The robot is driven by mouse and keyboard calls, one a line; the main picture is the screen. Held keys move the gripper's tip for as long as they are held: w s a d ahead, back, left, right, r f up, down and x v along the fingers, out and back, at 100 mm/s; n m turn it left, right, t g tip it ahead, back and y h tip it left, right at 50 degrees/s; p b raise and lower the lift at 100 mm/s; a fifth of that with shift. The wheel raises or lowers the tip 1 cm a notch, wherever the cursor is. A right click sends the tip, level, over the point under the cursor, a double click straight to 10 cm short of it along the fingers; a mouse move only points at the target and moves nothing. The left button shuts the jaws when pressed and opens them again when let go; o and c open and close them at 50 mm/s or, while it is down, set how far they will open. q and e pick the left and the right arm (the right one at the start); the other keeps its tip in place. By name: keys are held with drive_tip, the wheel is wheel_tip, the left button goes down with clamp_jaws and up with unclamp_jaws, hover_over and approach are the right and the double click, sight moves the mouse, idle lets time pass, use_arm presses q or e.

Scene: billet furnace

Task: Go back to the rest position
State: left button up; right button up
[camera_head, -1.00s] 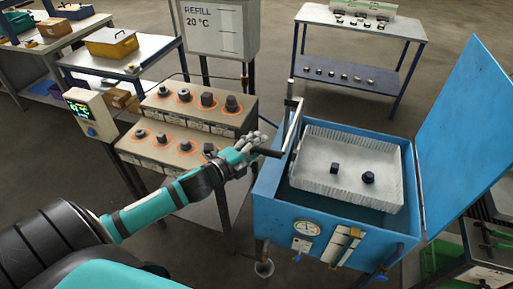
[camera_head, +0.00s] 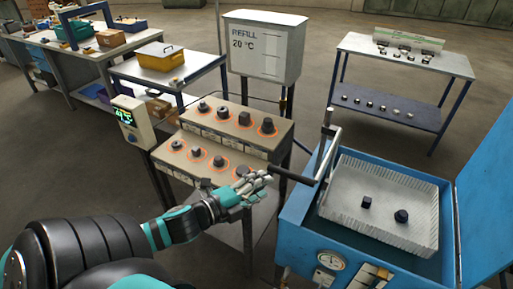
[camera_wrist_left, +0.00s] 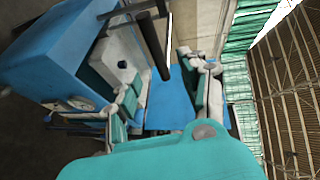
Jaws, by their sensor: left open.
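My left gripper (camera_head: 250,187) is open in the middle of the head view, between the two-tier rack of dark parts (camera_head: 225,140) and the blue tank (camera_head: 295,215). Its fingers are beside the dark handle of the tank's crank (camera_head: 327,150); I cannot tell whether they touch it. In the left wrist view the open fingers (camera_wrist_left: 165,95) show with the dark bar and blue tank (camera_wrist_left: 50,60) beyond them. My right gripper is not in view.
The tank's lid (camera_head: 485,200) stands open at the right. A ribbed white tray (camera_head: 345,190) inside it holds two dark parts. A refill box (camera_head: 265,45) stands behind the rack. A table with small parts (camera_head: 405,60) is at the back right, with open floor around it.

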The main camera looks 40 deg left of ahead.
use_arm(q)
drive_tip(key=shift+s+a+r, duration=0.1)
drive_tip(key=shift+s, duration=0.4)
drive_tip(key=s+a+f+n+g+y+b, duration=0.1)
drive_tip(key=a+f+n+g+y, duration=0.2)
drive_tip(key=f, duration=0.7)
drive_tip(key=s+a+f+n+b, duration=0.1)
drive_tip(key=a+f+n+b, duration=0.2)
drive_tip(key=f, duration=0.8)
drive_tip(key=s+a+f+n+g+y, duration=0.15)
drive_tip(key=s+f, duration=0.25)
drive_tip(key=f, duration=0.5)
drive_tip(key=s+f+n+g, duration=0.3)
drive_tip(key=s+f, duration=0.1)
drive_tip(key=f, duration=0.5)
drive_tip(key=s+d+f+n+g+h+b, duration=0.1)
drive_tip(key=s+d+f+n+g+b, duration=0.1)
drive_tip(key=s+d+f, duration=0.6)
drive_tip(key=s+d+f+n+g+h+b, duration=0.1)
drive_tip(key=s+d+f+n+g, duration=0.3)
drive_tip(key=s+d+f, duration=0.5)
drive_tip(key=s+f+g+b, duration=0.1)
drive_tip(key=s+f, duration=0.4)
drive_tip(key=f, duration=0.2)
drive_tip(key=shift+s+f, duration=0.3)
drive_tip(key=shift+s, duration=0.1)
